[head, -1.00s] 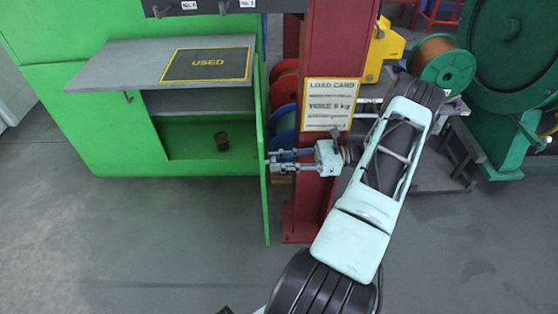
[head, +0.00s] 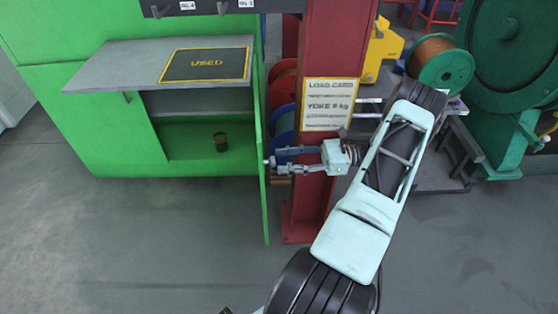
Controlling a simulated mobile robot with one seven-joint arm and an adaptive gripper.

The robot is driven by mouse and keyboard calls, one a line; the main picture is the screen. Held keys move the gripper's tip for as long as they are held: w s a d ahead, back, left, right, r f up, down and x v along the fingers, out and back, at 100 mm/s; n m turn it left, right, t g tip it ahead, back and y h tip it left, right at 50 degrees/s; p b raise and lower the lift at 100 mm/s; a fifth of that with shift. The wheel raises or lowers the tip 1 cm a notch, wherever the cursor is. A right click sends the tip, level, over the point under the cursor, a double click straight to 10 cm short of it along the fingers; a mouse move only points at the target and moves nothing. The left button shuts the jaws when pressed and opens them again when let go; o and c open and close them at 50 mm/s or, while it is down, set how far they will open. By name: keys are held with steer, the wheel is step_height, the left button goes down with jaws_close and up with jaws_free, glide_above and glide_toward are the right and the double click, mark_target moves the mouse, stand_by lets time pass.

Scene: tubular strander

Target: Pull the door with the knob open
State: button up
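The green cabinet door (head: 262,205) stands swung out from the cabinet and shows almost edge-on, a narrow upright strip. Its small pale knob (head: 269,162) is on the right-hand side of the door, at about mid-height and partly hard to make out. My gripper (head: 277,160) comes in from the right, level with the knob. Its two fingers are apart, one above the other, with a gap between them. The tips are close to the knob; whether they touch it cannot be told. Nothing shows held between them.
The open cabinet (head: 118,145) has a grey shelf top (head: 120,65) with a USED mat (head: 206,65) and a dark red can (head: 221,142) inside. A red column (head: 330,50) with a load card (head: 329,104) stands behind my gripper. Spools stand behind. The floor in front is clear.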

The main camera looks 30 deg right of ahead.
steer(key=v, duration=0.9)
steer(key=shift+s+d, duration=0.15)
steer(key=shift+d, duration=0.15)
steer(key=shift+r, duration=0.1)
